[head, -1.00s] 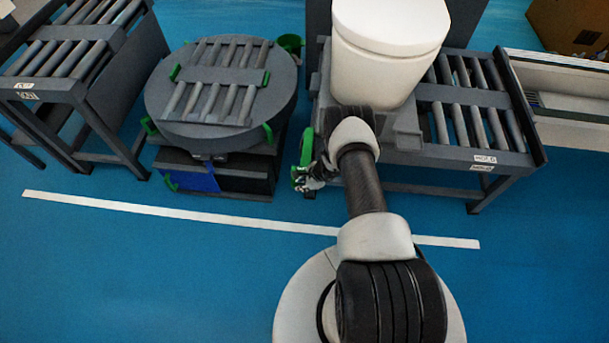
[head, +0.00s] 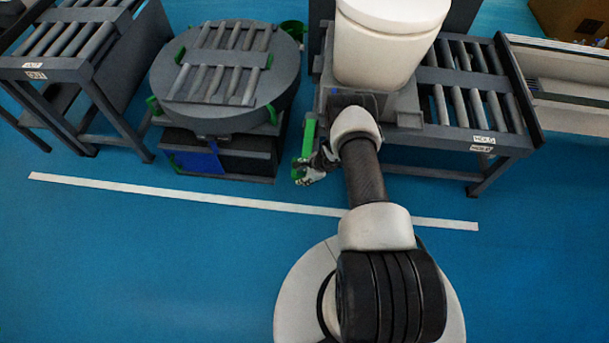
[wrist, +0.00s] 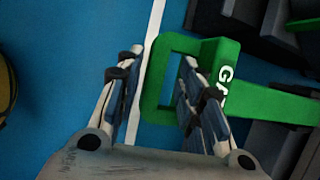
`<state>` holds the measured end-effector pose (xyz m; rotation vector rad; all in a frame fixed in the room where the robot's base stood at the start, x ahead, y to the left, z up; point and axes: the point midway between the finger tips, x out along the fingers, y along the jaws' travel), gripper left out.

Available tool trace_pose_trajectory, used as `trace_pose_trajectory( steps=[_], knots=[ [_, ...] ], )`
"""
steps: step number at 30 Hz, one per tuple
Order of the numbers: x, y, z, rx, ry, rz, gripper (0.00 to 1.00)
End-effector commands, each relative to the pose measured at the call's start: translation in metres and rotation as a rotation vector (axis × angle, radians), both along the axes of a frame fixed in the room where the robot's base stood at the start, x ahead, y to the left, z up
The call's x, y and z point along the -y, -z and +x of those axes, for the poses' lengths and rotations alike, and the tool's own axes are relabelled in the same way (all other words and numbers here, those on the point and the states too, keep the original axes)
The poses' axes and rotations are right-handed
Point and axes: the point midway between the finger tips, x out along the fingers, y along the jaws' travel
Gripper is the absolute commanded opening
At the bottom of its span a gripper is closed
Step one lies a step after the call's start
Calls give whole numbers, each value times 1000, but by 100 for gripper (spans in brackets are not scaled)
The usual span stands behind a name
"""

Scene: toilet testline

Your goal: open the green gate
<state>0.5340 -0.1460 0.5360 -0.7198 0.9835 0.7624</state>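The green gate (wrist: 240,80) shows in the wrist view with white lettering on its bar and a looped handle (wrist: 153,90) at its left end. In the head view the gate (head: 308,138) is a narrow green strip at the left front corner of the middle conveyor. My gripper (wrist: 158,90) is open, with one finger on each side of the handle's left bar. The right finger overlaps the loop's opening; contact with the bar cannot be told. In the head view my gripper (head: 318,168) is small and partly hidden by my wrist.
A white toilet (head: 385,45) stands on the middle conveyor (head: 470,115). A round turntable (head: 285,80) with rollers is to the left, beyond a gap. Another roller conveyor (head: 60,70) is at far left. A white line (head: 150,194) crosses the open blue floor in front.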

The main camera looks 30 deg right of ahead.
Motion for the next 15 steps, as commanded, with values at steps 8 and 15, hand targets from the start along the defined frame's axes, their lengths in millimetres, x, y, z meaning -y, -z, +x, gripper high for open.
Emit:
trace_pose_trajectory(
  steps=[8, 15],
  knots=[
    [0, -1, 0, 0, 0, 0, 36],
    [7, -25, -8, 0, 5, 0, 36]
  ],
)
